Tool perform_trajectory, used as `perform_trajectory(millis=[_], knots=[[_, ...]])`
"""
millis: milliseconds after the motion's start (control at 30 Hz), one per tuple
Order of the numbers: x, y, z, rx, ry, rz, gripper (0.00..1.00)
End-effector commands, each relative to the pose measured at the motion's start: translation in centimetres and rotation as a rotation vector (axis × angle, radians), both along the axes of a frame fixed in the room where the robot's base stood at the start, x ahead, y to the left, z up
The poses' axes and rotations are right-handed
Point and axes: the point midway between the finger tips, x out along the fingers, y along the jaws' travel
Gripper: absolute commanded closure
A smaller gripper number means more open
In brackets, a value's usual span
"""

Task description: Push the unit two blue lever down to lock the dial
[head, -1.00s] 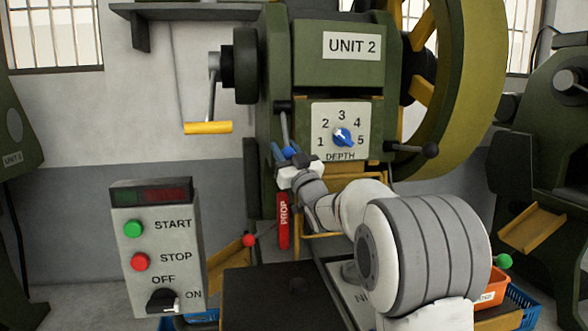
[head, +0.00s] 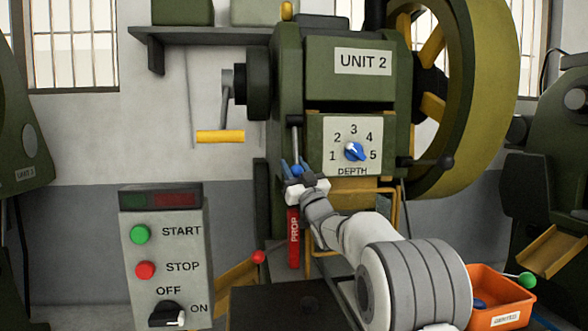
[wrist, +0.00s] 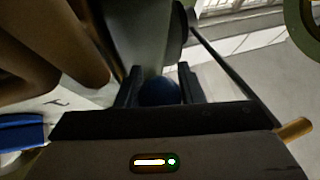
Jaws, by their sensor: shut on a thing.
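The unit two machine stands in the middle of the head view, with a white depth panel (head: 341,134) and a blue dial (head: 354,152) on it. The dial's white mark points to the upper left. The lever's grey shaft (head: 296,138) hangs down at the panel's left. My gripper (head: 297,168) is at the shaft's lower end, shut on the lever's blue knob. The knob (wrist: 158,92) shows between the two dark fingers in the wrist view; in the head view it is mostly hidden by the gripper.
A red prop bar (head: 293,240) hangs just below my gripper. A control box (head: 160,255) with green and red buttons stands at the left. A yellow-handled crank (head: 221,137) sticks out left of the machine. An orange bin (head: 497,300) is at lower right.

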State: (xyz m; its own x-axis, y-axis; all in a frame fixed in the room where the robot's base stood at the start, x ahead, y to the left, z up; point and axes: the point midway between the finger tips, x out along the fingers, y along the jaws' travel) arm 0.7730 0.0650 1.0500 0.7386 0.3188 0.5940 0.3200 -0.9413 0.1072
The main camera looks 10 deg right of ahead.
Motion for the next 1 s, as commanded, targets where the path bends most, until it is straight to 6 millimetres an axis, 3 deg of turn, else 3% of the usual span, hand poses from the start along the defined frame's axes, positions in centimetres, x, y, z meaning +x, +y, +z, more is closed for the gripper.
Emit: perform_trajectory(millis=[233, 267, 500, 833, 1000], knots=[[0.0, -0.1, 0.3, 0.002, -0.003, -0.003, 1.0], [0.0, -0.1, 0.3, 0.002, -0.003, -0.003, 0.65], [0.0, 0.0, 0.2, 0.001, -0.002, -0.001, 0.45], [-0.2, 0.0, 0.0, 0.001, -0.001, 0.001, 0.45], [-1.4, -0.6, -1.0, 0.0, 0.001, -0.001, 0.45]])
